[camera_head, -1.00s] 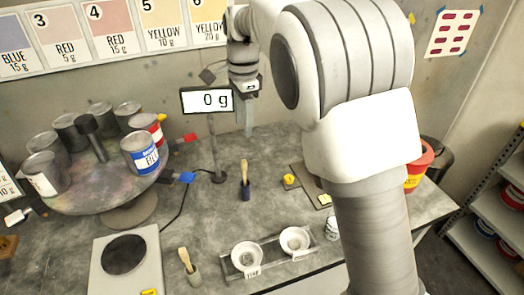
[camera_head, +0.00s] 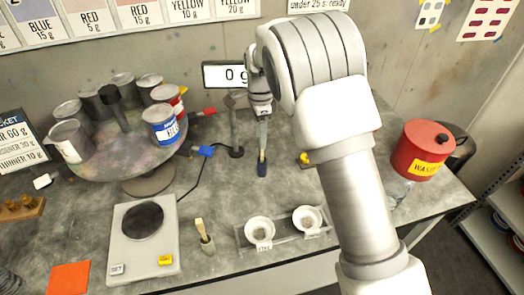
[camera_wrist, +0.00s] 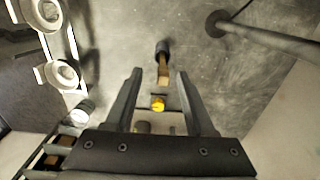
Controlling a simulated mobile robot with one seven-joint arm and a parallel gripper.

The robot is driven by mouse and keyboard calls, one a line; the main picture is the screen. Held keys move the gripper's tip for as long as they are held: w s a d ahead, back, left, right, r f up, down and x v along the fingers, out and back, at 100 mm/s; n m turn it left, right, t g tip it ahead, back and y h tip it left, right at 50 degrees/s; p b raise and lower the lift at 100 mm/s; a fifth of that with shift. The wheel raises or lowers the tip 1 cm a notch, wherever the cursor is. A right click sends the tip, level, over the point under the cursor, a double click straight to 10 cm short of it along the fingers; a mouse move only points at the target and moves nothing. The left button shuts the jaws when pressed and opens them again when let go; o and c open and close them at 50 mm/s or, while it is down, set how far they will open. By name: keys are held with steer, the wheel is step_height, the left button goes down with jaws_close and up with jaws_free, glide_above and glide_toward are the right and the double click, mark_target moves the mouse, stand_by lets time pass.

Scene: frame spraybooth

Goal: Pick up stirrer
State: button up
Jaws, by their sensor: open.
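A wooden stick, which looks like the stirrer, stands in a small dark cup (camera_head: 262,168) near the middle of the bench. My gripper (camera_head: 263,146) is just above it, pointing down. In the wrist view the stick (camera_wrist: 164,76) lies between the two open fingers of my gripper (camera_wrist: 158,74), with the dark cup (camera_wrist: 162,49) beyond the tips. I cannot tell whether a finger touches the stick. A second wooden-handled tool (camera_head: 200,229) leans in a grey holder (camera_head: 208,244) nearer the front; I cannot tell which tool is the stirrer.
A display stand (camera_head: 236,150) rises just left of my gripper. A rack with two white bowls (camera_head: 259,231) is in front. A turntable of cans (camera_head: 115,158) and a scale (camera_head: 143,250) are left; a red waste can (camera_head: 421,150) is right.

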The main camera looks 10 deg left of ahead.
mark_target(262, 156)
steer(key=shift+w+d+f+p, duration=0.1)
steer(key=shift+f+p, duration=0.1)
steer(key=shift+f, duration=0.7)
steer(key=shift+w+f+p, duration=0.15)
steer(key=shift+f, duration=0.75)
steer(key=shift+w+d+f+p, duration=0.1)
steer(key=shift+f+p, duration=0.1)
steer(key=shift+f, duration=0.7)
jaws_close()
